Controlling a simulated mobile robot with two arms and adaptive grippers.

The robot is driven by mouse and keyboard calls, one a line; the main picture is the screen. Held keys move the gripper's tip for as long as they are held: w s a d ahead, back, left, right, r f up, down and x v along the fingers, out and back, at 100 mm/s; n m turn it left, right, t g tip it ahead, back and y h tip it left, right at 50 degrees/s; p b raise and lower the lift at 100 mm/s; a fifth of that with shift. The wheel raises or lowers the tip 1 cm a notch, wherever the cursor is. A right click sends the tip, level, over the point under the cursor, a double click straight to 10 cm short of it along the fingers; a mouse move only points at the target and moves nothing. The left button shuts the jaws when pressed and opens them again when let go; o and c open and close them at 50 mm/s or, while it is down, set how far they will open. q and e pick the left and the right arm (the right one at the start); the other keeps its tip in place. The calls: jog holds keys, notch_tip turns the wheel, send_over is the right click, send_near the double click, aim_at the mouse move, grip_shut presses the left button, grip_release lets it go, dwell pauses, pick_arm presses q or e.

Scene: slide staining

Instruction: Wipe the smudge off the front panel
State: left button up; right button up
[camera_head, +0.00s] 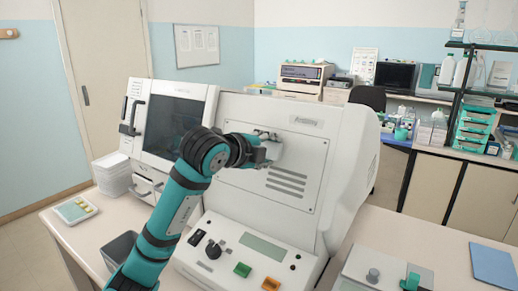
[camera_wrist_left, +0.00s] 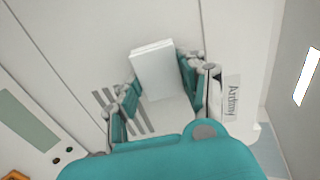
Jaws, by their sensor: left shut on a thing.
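The front panel (camera_head: 310,158) is the pale upright face of a large white machine, with a name label and dark vent slots; it also shows in the left wrist view (camera_wrist_left: 90,45). My left gripper (camera_head: 268,150) is in front of the panel's upper middle, above the slots. It is shut on a white block-like pad (camera_wrist_left: 157,70), which is between its fingers in the left wrist view and faces the panel. Whether the pad touches the panel I cannot tell. I see no smudge; the gripper and pad hide part of the panel. My right gripper is out of view.
Below the panel is a sloped console (camera_head: 250,250) with a knob and green and orange buttons. A dark-windowed machine (camera_head: 175,125) stands at left. A grey bin (camera_head: 118,249) and a blue folder (camera_head: 492,264) are on the bench.

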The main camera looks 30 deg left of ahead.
pick_arm(q)
jog(key=shift+d+f, duration=0.1)
jog(key=shift+a+b, duration=0.45)
jog(key=shift+a, duration=0.3)
jog(key=shift+w+a+b, duration=0.2)
jog(key=shift+a+b, duration=0.3)
jog(key=shift+a, duration=1.7)
jog(key=shift+w+a, duration=0.1)
jog(key=shift+a, duration=0.9)
jog(key=v, duration=0.6)
jog(key=shift+b, duration=0.45)
jog(key=shift+d, duration=0.1)
jog(key=shift+v, duration=1.55)
